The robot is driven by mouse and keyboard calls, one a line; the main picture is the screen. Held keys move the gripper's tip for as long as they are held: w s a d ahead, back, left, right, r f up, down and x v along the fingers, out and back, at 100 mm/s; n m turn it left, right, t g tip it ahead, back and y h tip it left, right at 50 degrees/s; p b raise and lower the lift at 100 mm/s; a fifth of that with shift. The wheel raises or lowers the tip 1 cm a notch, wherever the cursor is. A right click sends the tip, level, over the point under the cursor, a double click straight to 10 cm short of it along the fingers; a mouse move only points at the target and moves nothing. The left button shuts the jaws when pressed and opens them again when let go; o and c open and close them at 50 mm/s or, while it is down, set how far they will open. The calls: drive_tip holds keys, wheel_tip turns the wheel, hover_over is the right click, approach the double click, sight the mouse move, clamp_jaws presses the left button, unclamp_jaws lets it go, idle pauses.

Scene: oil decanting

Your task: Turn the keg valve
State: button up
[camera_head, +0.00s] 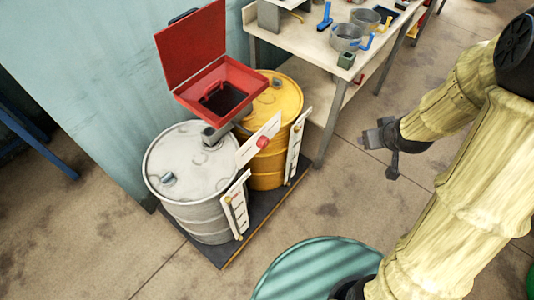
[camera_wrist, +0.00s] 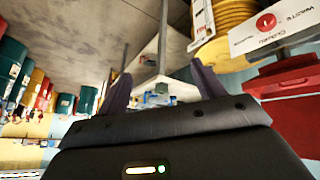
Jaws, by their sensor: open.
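A white-grey drum (camera_head: 190,165) and a yellow drum (camera_head: 268,160) stand upright side by side on a low dark platform. A red open-lidded box (camera_head: 240,82) sits above them. I cannot make out a keg valve for certain in either view. A white sign with a red round mark (camera_head: 262,142) is in front of the drums; it also shows in the wrist view (camera_wrist: 267,22). My gripper (camera_head: 380,157) is open and empty, right of the drums and apart from them, in the air by the workbench. Its two fingers show spread in the wrist view (camera_wrist: 163,88).
A workbench (camera_head: 300,40) with metal pots (camera_head: 345,38) and blue-handled tools stands behind, its leg between drums and gripper. A teal round drum top (camera_head: 315,270) is at the lower front. Several coloured drums (camera_wrist: 35,75) show at left in the wrist view. Open floor lies around the gripper.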

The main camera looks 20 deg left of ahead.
sight(266, 144)
drive_tip(key=w+a+f+n+t+y+b, duration=0.1)
drive_tip(key=w+a+f+n+y+b, duration=0.2)
drive_tip(key=a+f+b, duration=0.35)
drive_tip(key=w+a+f+n+t+y+b, duration=0.1)
drive_tip(key=w+a+f+n+y+b, duration=0.25)
drive_tip(key=f, duration=0.65)
drive_tip(key=s+a+f+n+g+y+b, duration=0.1)
drive_tip(key=s+a+f+n+y+b, duration=0.1)
drive_tip(key=a+f+y+b, duration=0.1)
drive_tip(key=s+a+f+n+g+y+b, duration=0.1)
drive_tip(key=s+a+f+n+y+b, duration=0.1)
drive_tip(key=f+y+b, duration=0.4)
wheel_tip(266, 144, down, 2)
drive_tip(key=shift+s+a+f+b, duration=0.1)
drive_tip(key=shift+s+a+b, duration=0.45)
drive_tip(key=shift+s+a, duration=0.25)
drive_tip(key=x, duration=1.7)
drive_tip(key=shift+a, duration=0.25)
